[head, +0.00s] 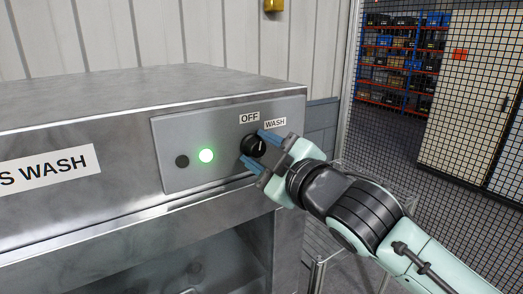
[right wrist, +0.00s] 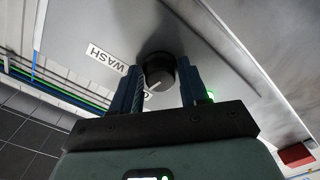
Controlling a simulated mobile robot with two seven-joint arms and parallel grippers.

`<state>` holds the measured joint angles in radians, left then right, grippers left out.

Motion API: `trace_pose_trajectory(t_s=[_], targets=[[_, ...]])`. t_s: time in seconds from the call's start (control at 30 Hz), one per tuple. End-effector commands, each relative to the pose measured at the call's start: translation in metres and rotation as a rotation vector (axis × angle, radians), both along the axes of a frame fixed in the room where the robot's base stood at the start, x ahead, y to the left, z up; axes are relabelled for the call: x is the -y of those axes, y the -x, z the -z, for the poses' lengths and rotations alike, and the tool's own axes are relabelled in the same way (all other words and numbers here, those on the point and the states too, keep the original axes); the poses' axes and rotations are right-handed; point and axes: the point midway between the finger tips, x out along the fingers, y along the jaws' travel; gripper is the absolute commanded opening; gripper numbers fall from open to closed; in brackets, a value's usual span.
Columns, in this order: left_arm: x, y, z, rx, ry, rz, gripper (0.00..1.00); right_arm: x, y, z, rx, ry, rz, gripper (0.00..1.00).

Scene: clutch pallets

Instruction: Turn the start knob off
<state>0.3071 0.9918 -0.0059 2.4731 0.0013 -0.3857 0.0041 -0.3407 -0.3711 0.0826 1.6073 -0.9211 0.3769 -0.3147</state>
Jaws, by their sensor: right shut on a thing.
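The start knob (head: 253,146) is a round black knob on the grey control panel, below the OFF label (head: 249,118) and the WASH label (head: 275,123). My right gripper (head: 252,148) has its blue fingers on either side of the knob and is shut on it. In the right wrist view the knob (right wrist: 158,70) sits between the two fingers (right wrist: 160,88). A short white mark shows on it, but I cannot tell for sure which label it points at. A green lamp (head: 206,156) on the panel is lit. My left gripper is not in view.
A dark round button (head: 182,161) is left of the lamp. The panel is on a metal washer cabinet (head: 130,100) with a glass front below. A mesh fence (head: 400,110) and shelves of bins (head: 405,50) stand behind at right.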

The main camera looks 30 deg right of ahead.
Motion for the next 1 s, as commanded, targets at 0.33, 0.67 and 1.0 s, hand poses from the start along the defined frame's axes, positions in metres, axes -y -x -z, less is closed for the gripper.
trace_pose_trajectory(t_s=[0.33, 0.67, 1.0], targets=[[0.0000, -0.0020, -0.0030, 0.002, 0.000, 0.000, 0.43, 0.0002, 0.0001, -0.0008, 0.015, 0.177, 0.000, 0.14], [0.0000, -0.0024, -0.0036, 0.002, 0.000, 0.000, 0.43, 0.0003, 0.0001, -0.0007, 0.019, 0.224, 0.000, 0.14], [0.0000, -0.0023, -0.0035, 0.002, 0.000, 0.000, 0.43, 0.0003, 0.0002, -0.0007, 0.019, 0.225, 0.000, 0.54]])
